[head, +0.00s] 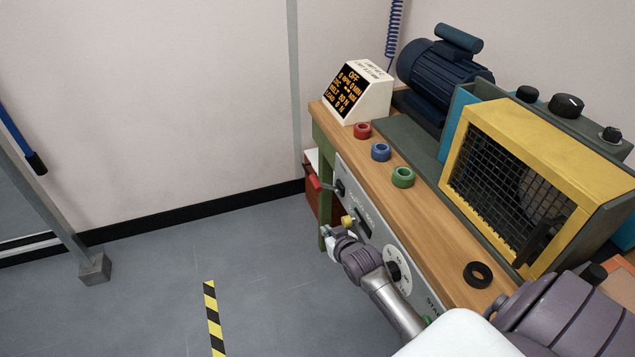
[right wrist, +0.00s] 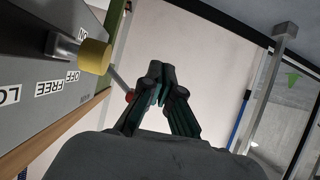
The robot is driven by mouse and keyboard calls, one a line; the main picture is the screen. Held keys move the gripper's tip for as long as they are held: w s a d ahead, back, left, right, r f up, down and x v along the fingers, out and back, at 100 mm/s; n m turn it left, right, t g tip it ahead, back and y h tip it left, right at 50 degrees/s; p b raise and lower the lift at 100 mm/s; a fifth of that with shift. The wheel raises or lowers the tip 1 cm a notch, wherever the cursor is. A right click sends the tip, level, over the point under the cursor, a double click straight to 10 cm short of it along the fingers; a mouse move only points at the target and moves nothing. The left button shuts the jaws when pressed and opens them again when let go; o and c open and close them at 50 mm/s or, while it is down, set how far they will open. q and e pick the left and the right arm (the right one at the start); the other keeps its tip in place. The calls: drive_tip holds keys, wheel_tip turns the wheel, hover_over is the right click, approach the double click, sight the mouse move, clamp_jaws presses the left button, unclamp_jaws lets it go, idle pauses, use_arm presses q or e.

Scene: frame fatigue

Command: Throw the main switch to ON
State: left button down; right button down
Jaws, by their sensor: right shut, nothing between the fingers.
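The main switch's grey lever (head: 328,186) sticks out from the far end of the bench's grey front panel (head: 376,237). In the right wrist view, a grey rod with a red tip (right wrist: 130,97) shows beyond a yellow knob, beside the panel. ON and OFF labels show there upside down; I cannot tell clearly which one the lever points to. My right gripper (head: 328,233) is shut and empty, in front of the panel, below the lever. Its fingers (right wrist: 160,72) appear beside the red tip, apart from it. My left gripper is out of view.
The yellow knob (head: 347,221), by a panel slot, is close to my right gripper; it also shows in the wrist view (right wrist: 95,57). The display box (head: 358,91) reads OFF. A yellow mesh guard (head: 545,130) stands on the bench.

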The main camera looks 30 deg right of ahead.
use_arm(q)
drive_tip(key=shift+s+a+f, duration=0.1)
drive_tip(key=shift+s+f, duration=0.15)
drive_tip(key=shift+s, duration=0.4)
use_arm(e)
wheel_tip(320, 180, up, 14)
drive_tip(key=w+d+m+t+h, duration=0.1)
drive_tip(key=w+d+t, duration=0.1)
drive_tip(key=w, duration=0.1)
drive_tip(key=shift+d+t, duration=0.3)
drive_tip(key=shift+d, duration=0.1)
drive_tip(key=shift+r, duration=0.1)
hover_over(317, 185)
wheel_tip(317, 185, down, 2)
drive_tip(key=shift+d+f+b, duration=0.15)
drive_tip(key=shift+f+b, duration=0.1)
drive_tip(key=shift+b, duration=0.2)
wheel_tip(317, 185, down, 3)
drive_tip(key=shift+r, duration=0.2)
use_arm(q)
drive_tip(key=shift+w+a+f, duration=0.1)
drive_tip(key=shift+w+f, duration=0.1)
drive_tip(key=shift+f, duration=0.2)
use_arm(e)
drive_tip(key=shift+f, duration=0.7)
drive_tip(key=shift+f, duration=0.1)
